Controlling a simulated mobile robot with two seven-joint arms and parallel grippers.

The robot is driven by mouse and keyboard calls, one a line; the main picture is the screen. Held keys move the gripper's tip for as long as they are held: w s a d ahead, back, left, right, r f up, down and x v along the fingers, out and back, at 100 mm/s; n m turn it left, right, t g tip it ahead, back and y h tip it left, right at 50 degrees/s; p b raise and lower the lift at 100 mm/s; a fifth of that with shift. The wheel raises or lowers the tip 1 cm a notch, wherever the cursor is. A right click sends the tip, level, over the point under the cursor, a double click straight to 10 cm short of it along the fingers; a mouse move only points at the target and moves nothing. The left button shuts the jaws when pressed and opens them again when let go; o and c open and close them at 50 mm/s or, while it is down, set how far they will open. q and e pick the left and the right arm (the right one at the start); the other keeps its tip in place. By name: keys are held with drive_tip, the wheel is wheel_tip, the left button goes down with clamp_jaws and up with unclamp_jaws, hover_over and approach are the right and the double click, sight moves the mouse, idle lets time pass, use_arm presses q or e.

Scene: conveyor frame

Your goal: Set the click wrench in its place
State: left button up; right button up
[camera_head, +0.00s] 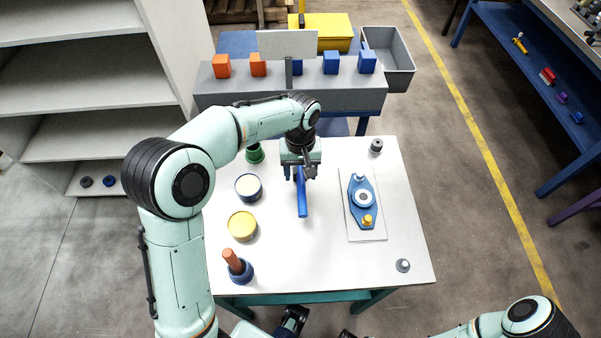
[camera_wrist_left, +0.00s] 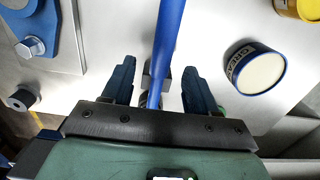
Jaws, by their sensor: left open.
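The click wrench (camera_head: 302,198) is a long blue tool lying on the white table, its handle pointing toward the near edge. Its far end is hidden under my left gripper (camera_head: 300,170). In the left wrist view the wrench's blue shaft (camera_wrist_left: 168,45) runs between the two dark fingers of my left gripper (camera_wrist_left: 158,85), which are apart with a gap on both sides of the shaft. A grey part shows beside the shaft between the fingers.
Right of the wrench, a blue flanged part (camera_head: 357,211) lies on a light plate. Left are a white-topped tin (camera_head: 248,187), a yellow-topped tin (camera_head: 242,226), a green cup (camera_head: 255,154) and a blue holder with an orange-brown handle (camera_head: 238,268). A grey conveyor (camera_head: 330,100) stands behind.

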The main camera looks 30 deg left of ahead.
use_arm(q)
wheel_tip(320, 180, up, 12)
drive_tip(key=p, duration=0.1)
drive_tip(key=shift+w+f+p, duration=0.15)
drive_tip(key=shift+w+p, duration=0.05)
drive_tip(key=shift+p, duration=0.2)
drive_tip(key=shift+a, duration=0.1)
